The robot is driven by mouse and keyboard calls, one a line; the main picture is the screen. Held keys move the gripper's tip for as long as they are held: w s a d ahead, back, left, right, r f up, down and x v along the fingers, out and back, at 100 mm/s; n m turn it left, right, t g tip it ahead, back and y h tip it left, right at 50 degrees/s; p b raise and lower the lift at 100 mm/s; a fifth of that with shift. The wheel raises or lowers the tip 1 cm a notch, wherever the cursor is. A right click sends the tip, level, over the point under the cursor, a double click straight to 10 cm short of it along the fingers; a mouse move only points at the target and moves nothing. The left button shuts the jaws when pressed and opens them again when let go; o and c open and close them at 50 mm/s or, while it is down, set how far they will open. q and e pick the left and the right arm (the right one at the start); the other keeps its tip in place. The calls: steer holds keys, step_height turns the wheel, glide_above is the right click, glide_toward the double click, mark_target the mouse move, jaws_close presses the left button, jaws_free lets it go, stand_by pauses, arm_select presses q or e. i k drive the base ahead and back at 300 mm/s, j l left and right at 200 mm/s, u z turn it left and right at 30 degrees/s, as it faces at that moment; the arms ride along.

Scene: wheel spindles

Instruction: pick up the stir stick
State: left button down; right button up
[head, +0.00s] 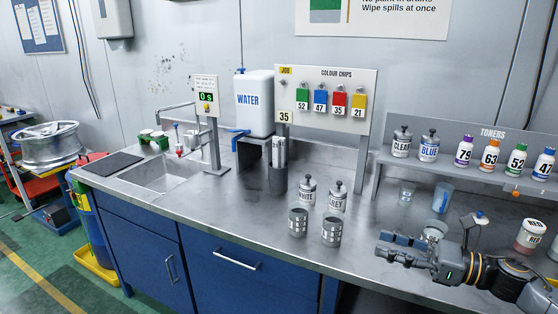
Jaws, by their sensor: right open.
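Several pale, upright sticks (279,150) stand in a dark cylindrical holder (278,181) beside the water stand; they look like stir sticks, but I cannot make out single ones clearly. My right gripper (388,247) is open and empty at the lower right. It lies over the front part of the counter, to the right of and nearer than the holder, well apart from the sticks. My left gripper is not in view.
Two grey cans (298,222) and the WHITE and GREY bottles (337,197) stand between holder and gripper. A sink (163,174) is at the left.

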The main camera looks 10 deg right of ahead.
mark_target(282, 141)
steer(key=i, duration=1.5)
